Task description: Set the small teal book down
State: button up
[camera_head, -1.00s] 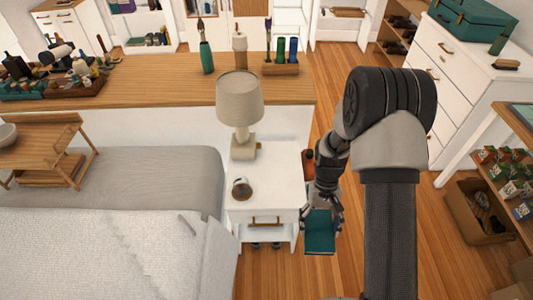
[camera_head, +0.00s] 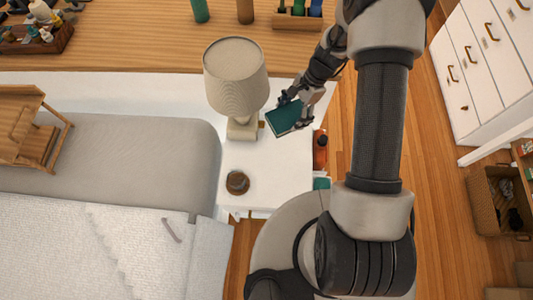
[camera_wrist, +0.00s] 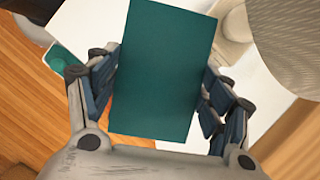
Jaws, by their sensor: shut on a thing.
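The small teal book (camera_head: 287,118) is held by my gripper (camera_head: 289,101), which is shut on it near the lamp base. In the wrist view the book (camera_wrist: 163,65) lies between my gripper's fingers (camera_wrist: 160,85), one set at each long side. In the head view it appears over the back right part of the white nightstand (camera_head: 275,172). I cannot tell whether it touches the top. The nightstand top also shows behind the book in the wrist view (camera_wrist: 85,28).
A beige lamp (camera_head: 236,78) stands left of the book. A small round brown item (camera_head: 237,182) sits at the nightstand's front left. A dark and orange object (camera_head: 320,150) and a teal item (camera_head: 321,184) are at its right edge. The top's middle is clear.

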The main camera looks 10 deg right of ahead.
jog(key=shift+w+d+f+m+t+b, duration=0.1)
jog(key=shift+w+f+m+t+b, duration=0.1)
jog(key=shift+f+m, duration=0.25)
jog(key=shift+w+d+f+m+t+b, duration=0.1)
jog(key=shift+w+f+m+b, duration=0.1)
jog(key=shift+f+m, duration=0.2)
notch_tip(320, 180, down, 14)
jog(key=b, duration=0.4)
jog(key=shift+r, duration=0.25)
jog(key=shift+f+b, duration=0.85)
jog(key=shift+f, duration=1.55)
jog(key=shift+r, duration=0.15)
jog(key=o, duration=0.7)
jog(key=shift+f, duration=0.2)
jog(key=o, duration=0.5)
jog(key=shift+r, duration=0.1)
